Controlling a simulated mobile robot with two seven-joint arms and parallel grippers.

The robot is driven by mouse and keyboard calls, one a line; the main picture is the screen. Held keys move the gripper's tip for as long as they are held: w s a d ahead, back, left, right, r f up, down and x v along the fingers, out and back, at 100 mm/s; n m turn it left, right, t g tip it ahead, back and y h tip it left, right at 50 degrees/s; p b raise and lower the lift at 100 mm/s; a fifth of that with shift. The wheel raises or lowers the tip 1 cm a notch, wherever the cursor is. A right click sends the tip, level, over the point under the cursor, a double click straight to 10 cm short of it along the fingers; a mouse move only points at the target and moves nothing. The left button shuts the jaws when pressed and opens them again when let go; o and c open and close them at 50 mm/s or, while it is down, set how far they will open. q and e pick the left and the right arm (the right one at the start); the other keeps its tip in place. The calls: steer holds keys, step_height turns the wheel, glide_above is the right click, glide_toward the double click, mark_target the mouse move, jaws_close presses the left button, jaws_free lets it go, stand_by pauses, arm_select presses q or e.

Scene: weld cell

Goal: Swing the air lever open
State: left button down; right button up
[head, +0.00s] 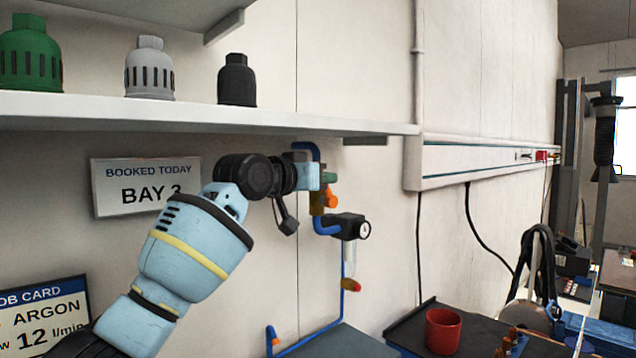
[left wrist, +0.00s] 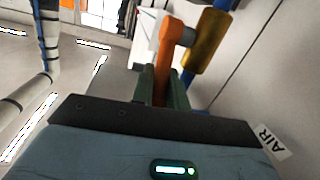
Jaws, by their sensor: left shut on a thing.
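The orange air lever (head: 331,197) sits on the brass valve body (head: 317,203) of the blue air pipe on the wall. In the left wrist view the lever (left wrist: 171,45) runs down between the two green fingers, beside the brass body (left wrist: 207,42). My left gripper (head: 329,178) reaches in from the left. It is shut on the lever, and its fingers (left wrist: 160,88) lie on both sides of it. My gripper and wrist partly hide the pipe above the valve. My right gripper is not in view.
A shelf (head: 300,122) with green, grey and black caps runs just above my wrist. A regulator with a gauge (head: 364,230) hangs below the valve. A wall trunking (head: 480,160) is to the right. A red mug (head: 443,331) stands on the dark bench below.

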arm_select(q)
steer(key=shift+w+d+g+y, duration=0.2)
steer(key=shift+w+g+y, duration=0.05)
steer(key=shift+g+y, duration=0.25)
stand_by(0.3)
steer(key=c, duration=1.4)
jaws_free()
steer(key=shift+d+r, duration=0.1)
steer(key=shift+s+a, duration=0.1)
steer(key=shift+a, duration=0.1)
steer(key=shift+s+a, duration=0.35)
steer(key=shift+s, duration=0.1)
steer(key=v, duration=0.3)
steer(key=f+v, duration=0.1)
steer(key=v, duration=0.3)
steer(key=f+v, duration=0.1)
steer(key=v, duration=0.3)
steer(key=shift+s+a, duration=0.25)
steer(key=shift+s, duration=0.15)
